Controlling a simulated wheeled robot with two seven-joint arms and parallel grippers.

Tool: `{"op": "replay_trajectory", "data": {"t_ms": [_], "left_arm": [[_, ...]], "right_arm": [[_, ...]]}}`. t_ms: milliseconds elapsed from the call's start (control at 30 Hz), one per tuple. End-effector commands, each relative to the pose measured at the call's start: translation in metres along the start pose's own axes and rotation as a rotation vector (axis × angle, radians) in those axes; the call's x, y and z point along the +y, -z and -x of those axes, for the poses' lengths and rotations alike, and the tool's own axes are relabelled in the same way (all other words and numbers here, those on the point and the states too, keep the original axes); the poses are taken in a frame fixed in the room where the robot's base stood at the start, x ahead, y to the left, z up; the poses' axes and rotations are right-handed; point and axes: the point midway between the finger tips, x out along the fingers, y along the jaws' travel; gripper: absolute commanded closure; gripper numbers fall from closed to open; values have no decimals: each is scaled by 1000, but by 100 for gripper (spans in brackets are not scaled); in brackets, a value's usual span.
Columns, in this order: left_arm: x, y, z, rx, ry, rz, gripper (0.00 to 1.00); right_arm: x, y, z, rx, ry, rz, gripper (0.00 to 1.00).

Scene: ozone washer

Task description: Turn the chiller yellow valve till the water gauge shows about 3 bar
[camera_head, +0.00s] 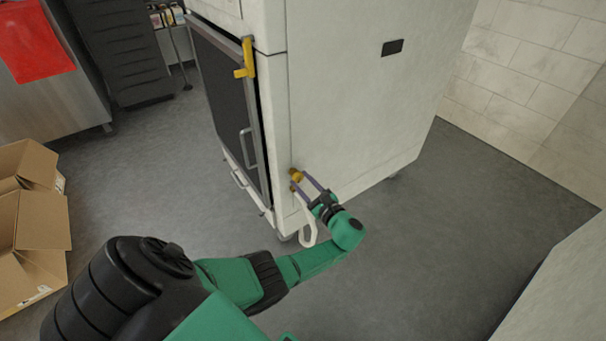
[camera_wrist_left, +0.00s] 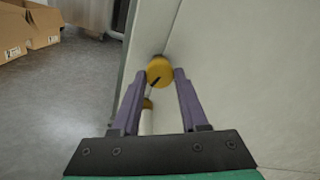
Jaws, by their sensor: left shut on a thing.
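The chiller (camera_head: 360,100) is a tall white cabinet with a dark front door. The yellow valve (camera_head: 297,175) is a round knob low on its side panel, near the front edge. In the left wrist view the valve (camera_wrist_left: 160,71) shows a dark slot mark on its face. My left gripper (camera_head: 302,182) is at the valve, its two purple fingers (camera_wrist_left: 159,82) closed around the knob from both sides. A second yellow fitting sits just below, partly behind the left finger in the left wrist view. I cannot make out a water gauge. My right gripper is out of view.
A white hose (camera_head: 308,226) hangs below the valve. A yellow door handle (camera_head: 246,60) is higher on the chiller's front edge. Open cardboard boxes (camera_head: 32,230) stand at left. The grey floor (camera_head: 450,240) right of my arm is clear. A pale surface fills the lower right corner.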

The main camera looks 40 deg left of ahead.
Motion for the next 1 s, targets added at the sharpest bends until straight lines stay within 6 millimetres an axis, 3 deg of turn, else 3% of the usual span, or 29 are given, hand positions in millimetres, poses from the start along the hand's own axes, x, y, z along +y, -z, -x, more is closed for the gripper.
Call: {"op": "replay_trajectory", "data": {"t_ms": [133,500,1000], "left_arm": [[-2,-3,0,0,2,-127,100],[-1,-2,0,0,2,-368,100],[1,0,0,0,1,-445,100]], "right_arm": [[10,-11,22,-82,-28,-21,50],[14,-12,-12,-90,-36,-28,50],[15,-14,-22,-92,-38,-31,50]]}}
